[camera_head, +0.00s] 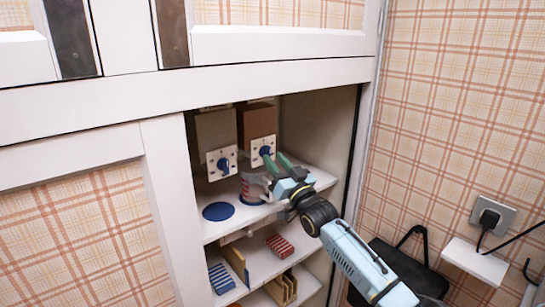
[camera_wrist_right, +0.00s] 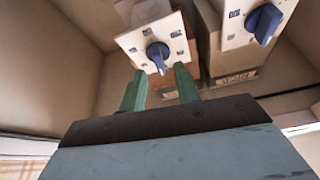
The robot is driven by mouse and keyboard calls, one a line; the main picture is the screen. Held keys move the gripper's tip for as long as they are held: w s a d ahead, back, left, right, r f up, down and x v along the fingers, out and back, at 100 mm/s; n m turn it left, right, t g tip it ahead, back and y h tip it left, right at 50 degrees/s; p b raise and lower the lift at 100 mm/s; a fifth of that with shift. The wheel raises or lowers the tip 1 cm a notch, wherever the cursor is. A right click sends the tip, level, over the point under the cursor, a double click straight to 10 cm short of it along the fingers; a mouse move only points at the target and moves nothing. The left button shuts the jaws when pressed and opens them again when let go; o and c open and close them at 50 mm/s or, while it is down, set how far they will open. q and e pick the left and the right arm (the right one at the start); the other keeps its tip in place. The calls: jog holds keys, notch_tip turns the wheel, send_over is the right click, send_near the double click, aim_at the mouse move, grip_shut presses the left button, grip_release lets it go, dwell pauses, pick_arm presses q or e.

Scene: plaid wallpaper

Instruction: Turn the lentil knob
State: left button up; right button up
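Two box-shaped units stand side by side on the cupboard shelf, each with a pale front plate and a blue knob. The left knob (camera_head: 223,166) is on the greyish box, and the right knob (camera_head: 265,151) is on the brown box (camera_head: 260,122). I cannot read which one is lentil. My right gripper (camera_head: 275,160) is at the right knob, its green fingers pointing at the plate. In the right wrist view the fingers (camera_wrist_right: 159,72) are apart, with a blue knob (camera_wrist_right: 158,56) between and just beyond their tips. Contact cannot be told. My left gripper is not in view.
A blue disc (camera_head: 218,211) lies on the shelf below the left unit. Lower compartments hold red (camera_head: 280,246) and blue (camera_head: 221,278) striped items. The cupboard's frame (camera_head: 167,200) bounds the opening on the left.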

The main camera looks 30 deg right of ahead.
jog(key=shift+x, duration=1.1)
jog(key=shift+c, duration=0.4)
grip_shut()
jog(key=shift+n+y+b, duration=0.4)
jog(key=shift+n+y, duration=0.4)
jog(key=shift+n, duration=0.6)
jog(key=shift+o, duration=0.4)
grip_release()
jog(key=v, duration=0.7)
jog(key=shift+s+b, duration=0.3)
